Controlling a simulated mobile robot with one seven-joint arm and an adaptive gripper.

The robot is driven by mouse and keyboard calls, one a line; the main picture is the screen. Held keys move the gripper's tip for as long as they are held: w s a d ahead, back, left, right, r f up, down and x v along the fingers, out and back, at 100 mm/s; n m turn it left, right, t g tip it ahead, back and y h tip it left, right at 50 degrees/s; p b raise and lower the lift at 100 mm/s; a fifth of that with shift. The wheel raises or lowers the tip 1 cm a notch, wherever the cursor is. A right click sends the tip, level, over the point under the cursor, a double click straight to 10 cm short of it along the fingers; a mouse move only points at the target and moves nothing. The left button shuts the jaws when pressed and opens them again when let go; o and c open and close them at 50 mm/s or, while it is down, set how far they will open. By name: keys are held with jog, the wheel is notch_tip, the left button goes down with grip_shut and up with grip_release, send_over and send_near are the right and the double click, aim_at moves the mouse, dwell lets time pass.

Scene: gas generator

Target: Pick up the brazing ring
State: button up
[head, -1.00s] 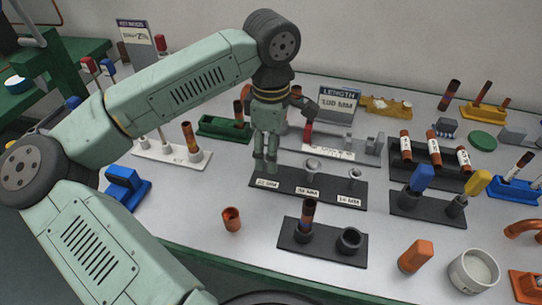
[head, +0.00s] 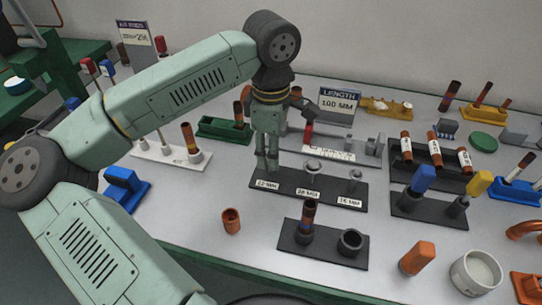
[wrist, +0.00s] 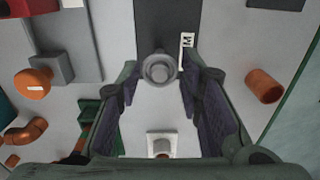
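A black rack (head: 325,190) labelled 22 MM, 28 MM and 15 MM stands mid-table. Grey round pieces sit at its 28 MM post (head: 312,167) and 15 MM post (head: 355,176). My gripper (head: 267,163) points down at the 22 MM end and hides that place in the head view. In the wrist view, a grey round piece (wrist: 159,69) shows between and just beyond the open fingers of my gripper (wrist: 158,92), with a gap on both sides. I cannot tell which grey piece is the brazing ring itself.
A black two-socket stand (head: 325,250) and a loose copper fitting (head: 231,221) are in front of the rack. A black stand with blue and yellow handles (head: 430,207) is to the right. A white stand (head: 172,154) and green tray (head: 222,128) are to the left.

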jog(key=shift+c, duration=1.2)
jog(key=shift+r, duration=0.1)
